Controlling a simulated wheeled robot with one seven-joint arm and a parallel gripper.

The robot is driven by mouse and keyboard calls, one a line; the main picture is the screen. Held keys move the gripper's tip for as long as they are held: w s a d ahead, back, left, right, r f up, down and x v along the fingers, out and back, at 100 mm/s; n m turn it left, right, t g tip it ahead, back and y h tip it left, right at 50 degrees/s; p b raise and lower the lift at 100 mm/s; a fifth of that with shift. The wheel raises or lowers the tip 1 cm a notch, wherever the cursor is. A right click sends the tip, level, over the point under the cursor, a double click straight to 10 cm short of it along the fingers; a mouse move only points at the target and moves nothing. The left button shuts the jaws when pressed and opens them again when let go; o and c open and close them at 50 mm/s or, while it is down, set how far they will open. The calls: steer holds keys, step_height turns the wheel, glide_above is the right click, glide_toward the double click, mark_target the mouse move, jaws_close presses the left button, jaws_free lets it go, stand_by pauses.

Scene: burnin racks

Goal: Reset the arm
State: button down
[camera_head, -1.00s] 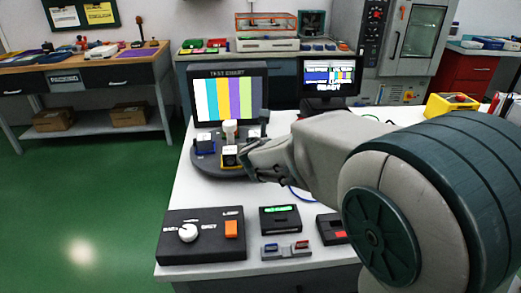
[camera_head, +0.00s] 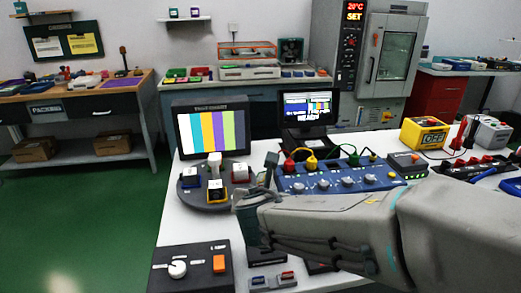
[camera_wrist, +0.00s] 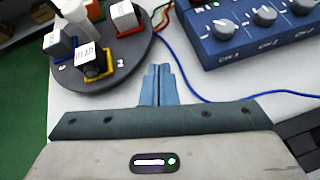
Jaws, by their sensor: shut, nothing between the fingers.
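My gripper (camera_wrist: 158,85) shows at the centre of the wrist view with its two fingers together and nothing between them. In the head view my arm comes in from the right, and the gripper (camera_head: 270,165) is at its left end, just right of the dark round turntable (camera_head: 187,203). The turntable also shows at the upper left of the wrist view (camera_wrist: 135,55). It bears small cubes with white tops and a white upright post. The gripper appears apart from the turntable. My arm hides part of the white table behind it.
A blue channel box (camera_head: 330,180) with knobs and coloured leads stands right of my gripper. A screen with colour bars (camera_head: 212,132) and a dark monitor (camera_head: 308,110) stand behind. A dark control box (camera_head: 190,268) is at the front left. A yellow meter (camera_head: 425,134) stands at the right.

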steer(key=s+d+r+m+g+h+p, duration=0.2)
steer(key=s+d+m+p, duration=0.15)
steer(key=d+m, duration=0.5)
steer(key=s+d+r+m+g+h+p, duration=0.2)
steer(key=s+d+r+m+g+p, duration=0.15)
steer(key=d+m, duration=0.55)
steer(key=s+r+m+g+y+p, duration=0.3)
steer(key=s+m+p, duration=0.4)
steer(key=m, duration=1.1)
steer(key=s, duration=0.2)
steer(key=shift+s+d, duration=0.2)
steer(key=shift+s, duration=0.15)
